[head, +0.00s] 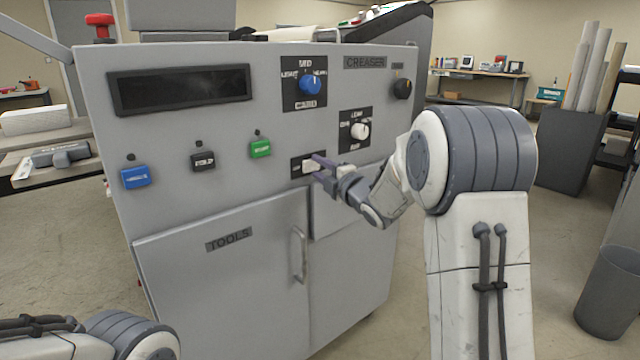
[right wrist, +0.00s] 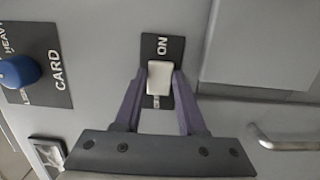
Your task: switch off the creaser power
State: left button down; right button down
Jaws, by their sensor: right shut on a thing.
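The creaser (head: 215,110) is a grey cabinet with a control panel. Its power switch (head: 309,166) is a small white rocker on a black plate, low on the panel's right half. In the right wrist view the white rocker (right wrist: 160,72) sits between my purple fingers, with ON printed at its upper end; the label at the lower end is partly hidden. My right gripper (head: 322,167) is at the panel, shut on the rocker. My left gripper is out of view; only part of my left arm shows at the lower left.
Blue (head: 136,177), black (head: 203,161) and green (head: 260,148) buttons sit left of the switch. A blue CARD knob (head: 310,83) and a white knob (head: 360,131) are above it. A door handle (head: 299,254) sticks out below. A grey bin (head: 608,295) stands at the right.

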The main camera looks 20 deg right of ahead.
jog(key=shift+h, duration=0.3)
jog(key=shift+c, duration=2.4)
grip_release()
jog(key=s+d, duration=0.1)
jog(key=s, duration=0.9)
jog(key=shift+s+d+p, duration=0.2)
jog(key=shift+d+p, duration=0.1)
jog(key=shift+d, duration=0.1)
